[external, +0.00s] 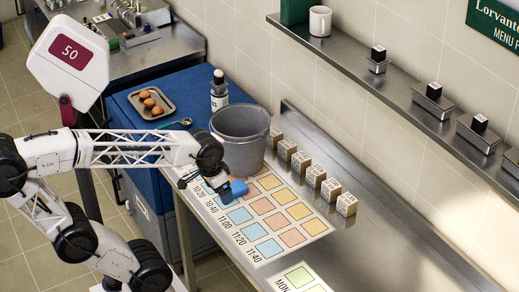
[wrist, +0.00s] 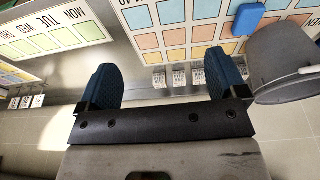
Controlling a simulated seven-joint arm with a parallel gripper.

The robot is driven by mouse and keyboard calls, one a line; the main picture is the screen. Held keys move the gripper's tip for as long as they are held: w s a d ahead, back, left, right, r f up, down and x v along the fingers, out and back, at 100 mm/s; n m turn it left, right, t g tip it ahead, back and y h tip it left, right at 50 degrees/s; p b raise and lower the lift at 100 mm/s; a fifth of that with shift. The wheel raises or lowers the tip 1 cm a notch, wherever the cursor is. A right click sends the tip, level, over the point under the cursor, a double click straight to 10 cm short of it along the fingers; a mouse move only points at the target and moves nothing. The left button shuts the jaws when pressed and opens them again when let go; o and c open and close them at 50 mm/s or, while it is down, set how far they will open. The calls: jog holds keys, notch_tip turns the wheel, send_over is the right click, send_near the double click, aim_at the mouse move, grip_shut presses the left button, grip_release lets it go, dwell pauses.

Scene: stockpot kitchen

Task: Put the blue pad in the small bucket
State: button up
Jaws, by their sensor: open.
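The blue pad (wrist: 247,20) lies on the coloured chart near the bucket in the wrist view. In the external view the blue pad (external: 236,190) shows beside the end of my arm, which partly hides that area. The small grey bucket (external: 241,135) stands upright at the end of the chart; its side also shows at the right edge of the wrist view (wrist: 285,65). My gripper (wrist: 160,68) is open, with nothing between its blue fingers. In the wrist view the pad is beyond the fingers, apart from them.
Several small labelled blocks (external: 302,160) line the counter's wall side. A bottle (external: 219,92), a tray of eggs (external: 152,103) and a spoon are on the blue cabinet behind the bucket. A wall shelf (external: 400,85) holds a mug and small holders. The right counter is mostly clear.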

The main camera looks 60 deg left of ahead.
jog(key=shift+o, duration=0.4)
jog(key=shift+r, duration=0.15)
jog(key=g, duration=0.1)
send_over(235, 186)
jog(key=s, duration=0.1)
notch_tip(235, 186, down, 16)
jog(key=shift+f, duration=0.1)
jog(key=shift+f, duration=0.1)
jog(key=shift+w+f, duration=0.1)
jog(key=shift+f, duration=1.1)
jog(key=shift+f, duration=0.1)
